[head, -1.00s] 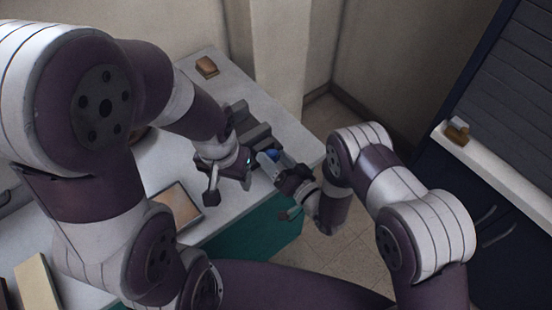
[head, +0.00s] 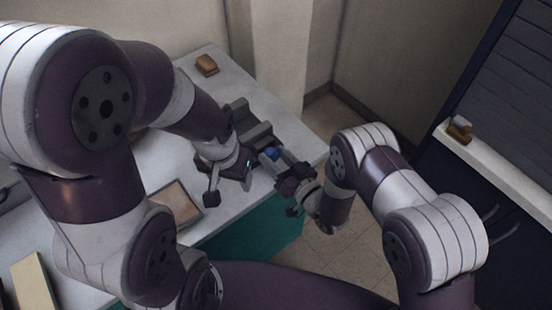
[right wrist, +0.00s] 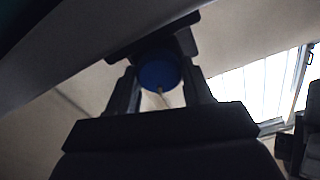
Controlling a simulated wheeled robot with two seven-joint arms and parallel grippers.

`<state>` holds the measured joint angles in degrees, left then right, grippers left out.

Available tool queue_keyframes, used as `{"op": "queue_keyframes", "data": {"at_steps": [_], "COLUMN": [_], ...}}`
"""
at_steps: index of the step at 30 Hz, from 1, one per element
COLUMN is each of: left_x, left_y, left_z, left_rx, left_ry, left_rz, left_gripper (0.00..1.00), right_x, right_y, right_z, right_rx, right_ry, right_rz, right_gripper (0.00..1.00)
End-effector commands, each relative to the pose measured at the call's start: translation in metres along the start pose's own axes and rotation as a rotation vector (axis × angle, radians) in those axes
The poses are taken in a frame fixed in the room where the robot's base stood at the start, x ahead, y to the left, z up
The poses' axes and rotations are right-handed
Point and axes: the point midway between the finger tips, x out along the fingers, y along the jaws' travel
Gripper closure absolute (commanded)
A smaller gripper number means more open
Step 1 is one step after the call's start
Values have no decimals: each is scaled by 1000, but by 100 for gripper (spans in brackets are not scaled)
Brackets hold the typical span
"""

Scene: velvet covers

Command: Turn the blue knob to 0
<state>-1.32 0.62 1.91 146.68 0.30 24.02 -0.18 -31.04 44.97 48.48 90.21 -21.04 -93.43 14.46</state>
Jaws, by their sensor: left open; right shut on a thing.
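The blue knob (head: 271,153) sits on the front of a dark grey device (head: 250,125) on the white counter. In the right wrist view the round knob (right wrist: 158,72) lies between my two fingers, with a pale pointer mark at its lower edge. My right gripper (head: 275,160) is shut on the knob; it also fills the right wrist view (right wrist: 160,92). The scale numbers cannot be read. My left gripper (head: 230,185) is open and empty, beside the device to its left, partly hidden by its own wrist.
A brown block (head: 206,65) lies at the back of the counter (head: 300,140). A flat framed panel (head: 176,203) lies nearer, left of centre. A ledge at right holds small brown and white items (head: 460,129). Teal cabinet front (head: 262,235) drops below the counter edge.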

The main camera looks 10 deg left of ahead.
Motion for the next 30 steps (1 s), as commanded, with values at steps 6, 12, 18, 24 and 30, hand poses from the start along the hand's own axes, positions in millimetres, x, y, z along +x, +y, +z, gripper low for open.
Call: {"op": "queue_keyframes", "data": {"at_steps": [6, 12, 18, 24, 30], "left_x": [8, 13, 16, 17, 17], "left_y": [0, 0, 0, 0, 0], "left_z": [1, 2, 2, 2, 2], "left_rx": [0, 0, 0, 0, 0], "left_ry": [0, 0, 0, 0, 0], "left_rz": [0, 0, 0, 0, 0], "left_gripper": [39, 39, 39, 39, 39], "right_x": [0, 0, 0, 0, 0], "right_y": [0, -1, -1, -1, -1], "right_z": [2, 2, 2, 1, 1], "right_rx": [-176, -308, -395, -438, -448], "right_ry": [0, -1, -2, -2, -2], "right_rz": [1, 1, 1, 0, 0], "right_gripper": [80, 80, 80, 80, 80]}}
